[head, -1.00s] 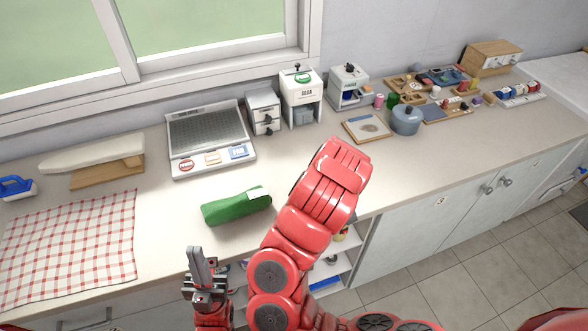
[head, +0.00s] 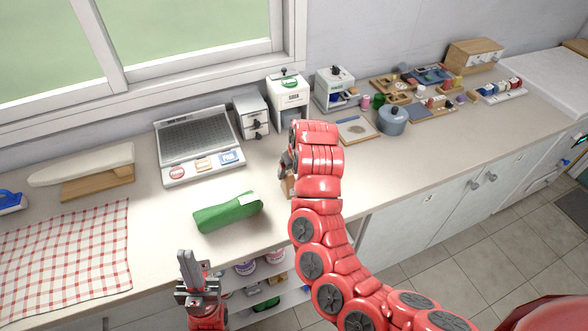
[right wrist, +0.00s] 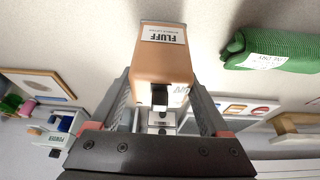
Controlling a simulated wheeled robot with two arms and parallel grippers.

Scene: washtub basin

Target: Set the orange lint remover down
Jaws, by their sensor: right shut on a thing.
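The orange lint remover (right wrist: 163,62), a tan-orange block with a "FLUFF" label, is between the fingers of my right gripper (right wrist: 160,88) in the right wrist view. My right gripper is shut on it. In the head view only a small part of the lint remover (head: 290,186) shows beside my right arm, which hides the rest. It is over the counter (head: 165,228), right of the green pouch. I cannot tell whether it touches the counter. My left gripper (head: 190,268) is at the counter's front edge, its fingers together and empty.
The green pouch (head: 228,212) lies close left of the held thing; it also shows in the right wrist view (right wrist: 275,50). A grey-white scale-like device (head: 200,145) and small white machines (head: 287,98) stand behind. A checked cloth (head: 70,250) lies left. Bare counter lies around the pouch.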

